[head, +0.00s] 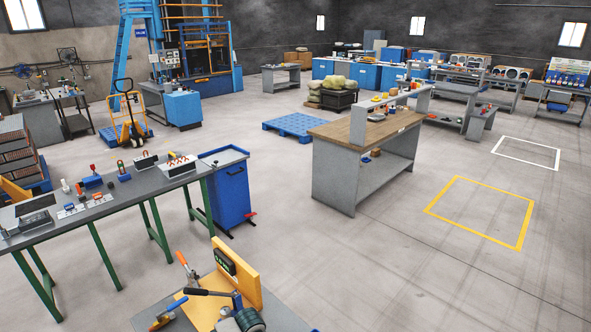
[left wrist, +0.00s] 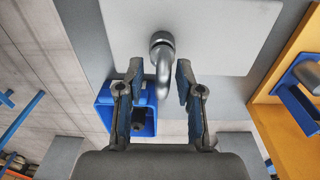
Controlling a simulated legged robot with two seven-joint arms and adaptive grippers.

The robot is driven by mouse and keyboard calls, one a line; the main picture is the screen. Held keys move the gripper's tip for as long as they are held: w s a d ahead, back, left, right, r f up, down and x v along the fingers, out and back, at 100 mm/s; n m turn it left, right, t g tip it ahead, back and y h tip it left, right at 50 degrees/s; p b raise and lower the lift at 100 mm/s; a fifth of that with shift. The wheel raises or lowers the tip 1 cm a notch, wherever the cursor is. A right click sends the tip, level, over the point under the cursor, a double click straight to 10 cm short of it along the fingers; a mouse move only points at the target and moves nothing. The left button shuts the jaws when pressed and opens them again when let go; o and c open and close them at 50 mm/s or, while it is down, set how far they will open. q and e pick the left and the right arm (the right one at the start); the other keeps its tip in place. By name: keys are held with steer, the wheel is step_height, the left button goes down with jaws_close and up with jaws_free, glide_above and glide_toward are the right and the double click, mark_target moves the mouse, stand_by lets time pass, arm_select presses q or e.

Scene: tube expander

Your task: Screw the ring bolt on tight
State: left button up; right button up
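The ring bolt (left wrist: 163,58) shows in the left wrist view as a grey metal hook-shaped bend. Its round collar meets a light grey plate (left wrist: 225,30). My left gripper (left wrist: 158,76) is open, with one finger on each side of the bolt's bend. A gap shows between the bolt and each finger, so it is not gripped. The bolt's lower end drops away between the fingers, and I cannot tell how far it is screwed in. I cannot pick the bolt out in the head view. My right gripper is in neither view.
A blue hollow part (left wrist: 130,112) lies behind the left finger, and an orange panel (left wrist: 290,60) stands at the right. The head view shows a small bench with an orange fixture (head: 238,268) at the bottom, and a long tool table (head: 135,190) at the left.

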arm_select(q)
steer(key=shift+a, duration=0.2)
steer(key=shift+w+a+r, duration=0.1)
steer(key=shift+a+r, duration=0.05)
steer(key=shift+a, duration=0.05)
step_height(320, 180, up, 2)
steer(key=shift+r, duration=0.15)
step_height(320, 180, up, 3)
steer(key=shift+d+f+p, duration=0.1)
steer(key=shift+f+p, duration=0.05)
steer(key=shift+p, duration=0.3)
steer(key=shift+d+r, duration=0.1)
steer(key=shift+r, duration=0.4)
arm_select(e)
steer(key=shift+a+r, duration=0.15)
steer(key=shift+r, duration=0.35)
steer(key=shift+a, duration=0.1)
